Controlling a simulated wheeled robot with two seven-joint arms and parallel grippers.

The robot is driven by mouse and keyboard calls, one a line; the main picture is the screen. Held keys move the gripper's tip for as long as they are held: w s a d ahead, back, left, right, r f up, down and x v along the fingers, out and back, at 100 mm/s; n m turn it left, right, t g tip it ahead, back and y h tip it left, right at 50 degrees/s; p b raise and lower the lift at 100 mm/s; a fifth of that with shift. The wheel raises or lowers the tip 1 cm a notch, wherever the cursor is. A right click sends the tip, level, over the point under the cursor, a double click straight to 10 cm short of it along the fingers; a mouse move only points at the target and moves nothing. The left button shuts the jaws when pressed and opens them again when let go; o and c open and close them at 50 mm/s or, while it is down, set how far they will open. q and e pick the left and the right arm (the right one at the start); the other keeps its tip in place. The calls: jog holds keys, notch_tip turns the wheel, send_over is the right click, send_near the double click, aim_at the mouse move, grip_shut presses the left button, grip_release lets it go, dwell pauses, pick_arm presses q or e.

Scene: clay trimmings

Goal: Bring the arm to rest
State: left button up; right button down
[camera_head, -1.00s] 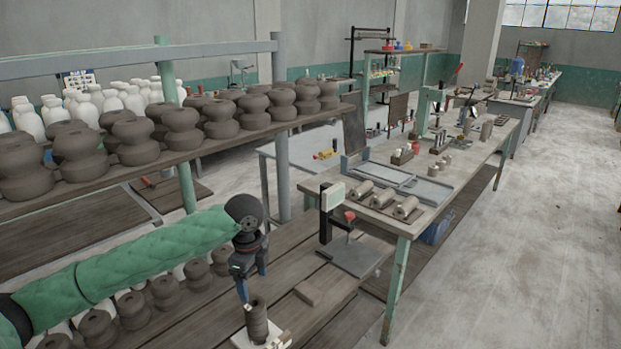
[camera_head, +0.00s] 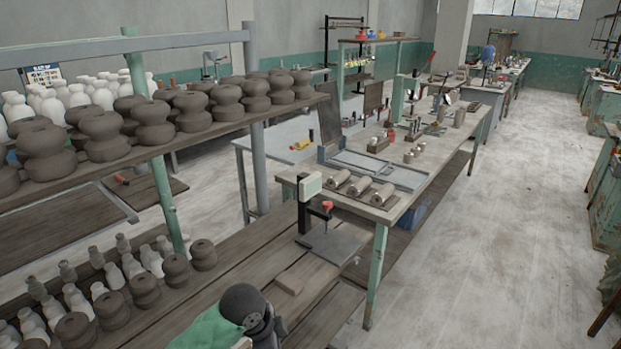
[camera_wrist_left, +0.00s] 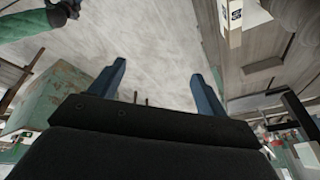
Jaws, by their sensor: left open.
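My left arm comes in at the bottom of the head view, with its green sleeve (camera_head: 208,330) and black joint (camera_head: 245,305). Its gripper fingers are below the picture edge there. In the left wrist view my left gripper (camera_wrist_left: 157,80) shows two blue fingers spread apart with nothing between them, over pale floor. At the top left of that view is a green sleeve with a dark end, apparently my right arm; the state of its jaws cannot be made out. The right arm does not show in the head view.
A shelf (camera_head: 70,185) holds dark clay pots, with white bottles behind. Below it stand more pots and bottles. A grey-plated stand (camera_head: 335,245) and a small block (camera_head: 288,284) are on the plank bench. A worktable (camera_head: 384,217) stands beyond. Floor (camera_head: 480,240) at right is clear.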

pick_arm(q)
jog(key=s+a+f+n+t+y, duration=0.1)
jog(key=s+a+f+n, duration=0.2)
jog(key=s+a+n, duration=0.35)
jog(key=s+a+f+n+y, duration=0.1)
jog(key=s+a+f+n, duration=0.25)
jog(key=s, duration=0.55)
jog(key=s+a+f+n+t+y, duration=0.1)
jog(key=s+a+f+n, duration=0.3)
jog(key=s, duration=0.3)
notch_tip(320, 180, down, 26)
jog(key=w+d+r+g+b, duration=0.1)
jog(key=w+d, duration=0.1)
jog(key=s+f, duration=0.4)
jog(key=f, duration=0.8)
jog(key=s+f+g+b, duration=0.1)
jog(key=s+f, duration=0.3)
jog(key=f, duration=0.9)
jog(key=shift+s, duration=0.15)
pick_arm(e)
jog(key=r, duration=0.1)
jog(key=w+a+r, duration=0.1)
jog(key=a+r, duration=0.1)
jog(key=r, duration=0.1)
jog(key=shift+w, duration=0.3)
pick_arm(q)
jog(key=shift+f, duration=0.1)
